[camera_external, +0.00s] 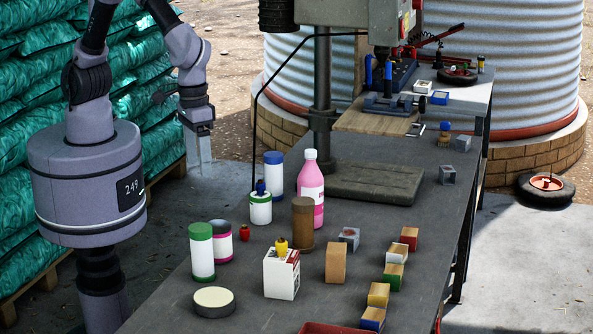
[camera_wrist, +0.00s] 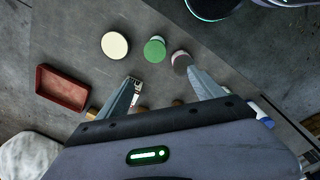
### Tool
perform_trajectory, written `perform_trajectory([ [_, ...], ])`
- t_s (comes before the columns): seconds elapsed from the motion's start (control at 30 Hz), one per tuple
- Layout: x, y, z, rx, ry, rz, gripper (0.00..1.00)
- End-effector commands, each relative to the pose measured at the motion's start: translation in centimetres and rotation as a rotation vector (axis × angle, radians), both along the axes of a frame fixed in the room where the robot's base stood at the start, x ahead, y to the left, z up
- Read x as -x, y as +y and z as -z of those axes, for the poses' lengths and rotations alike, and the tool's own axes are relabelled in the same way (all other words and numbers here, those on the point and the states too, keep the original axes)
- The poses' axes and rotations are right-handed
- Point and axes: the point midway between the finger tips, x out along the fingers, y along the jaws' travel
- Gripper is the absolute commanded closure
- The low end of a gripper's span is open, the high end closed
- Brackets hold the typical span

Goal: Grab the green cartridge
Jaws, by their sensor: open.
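A white cylinder with a green cap and green base (camera_external: 202,254) stands upright on the dark table, near its left edge. It is the most likely green cartridge; its round green top shows in the wrist view (camera_wrist: 155,49), just beyond and between my fingertips. A small green-sided block (camera_external: 394,278) lies in the block row at the right. My gripper (camera_external: 200,162) hangs fingers down at the table's left, above and behind the cylinder in the external view. In the wrist view my gripper (camera_wrist: 163,76) is open, with nothing between its fingers.
A dark-topped, pink-banded cylinder (camera_external: 221,244) stands close beside the green-capped one. A round cream-topped tin (camera_external: 214,301) and a white carton (camera_external: 281,274) are nearby. A pink bottle (camera_external: 312,190) and brown cylinder (camera_external: 302,224) stand farther right. A red tray (camera_wrist: 62,87) lies apart.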

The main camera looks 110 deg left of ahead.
Motion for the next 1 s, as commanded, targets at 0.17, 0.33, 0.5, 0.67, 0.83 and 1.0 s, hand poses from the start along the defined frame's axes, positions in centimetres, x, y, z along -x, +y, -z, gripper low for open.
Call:
perform_trajectory([
  [0.17,-0.5,-1.8,4.2,0.001,0.049,-0.122,0.23],
  [0.33,-0.4,-1.7,9.6,-0.001,0.051,-0.122,0.23],
  [0.5,-0.4,-1.7,13.9,0.001,0.049,-0.122,0.23],
  [0.67,-0.5,-1.7,15.4,0.001,0.047,-0.121,0.23],
  [0.83,-0.5,-1.7,18.1,0.000,0.048,-0.122,0.23],
  [1.0,-0.6,-1.7,20.7,0.001,0.047,-0.122,0.23],
])
